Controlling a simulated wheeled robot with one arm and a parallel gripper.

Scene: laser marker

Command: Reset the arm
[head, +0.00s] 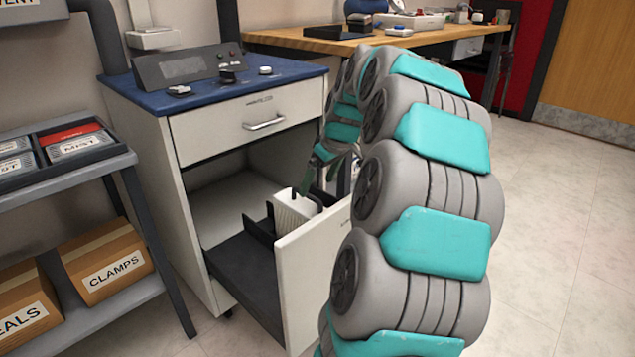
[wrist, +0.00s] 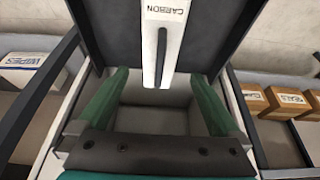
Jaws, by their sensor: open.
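My gripper (head: 308,178) is in the head view, low in front of the cabinet and above the pulled-out tray; my arm hides part of it. In the wrist view my gripper (wrist: 159,78) has its two green fingers spread apart. In the head view a white ribbed cartridge (head: 293,212) stands in the tray, close to the fingers. I cannot tell whether they touch it.
The cabinet's (head: 245,135) lower front panel (head: 315,265) is pulled out with a dark tray (head: 243,270). A shelf (head: 70,175) with boxes stands left. A wooden workbench (head: 415,42) is behind. The floor (head: 560,230) at right is clear.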

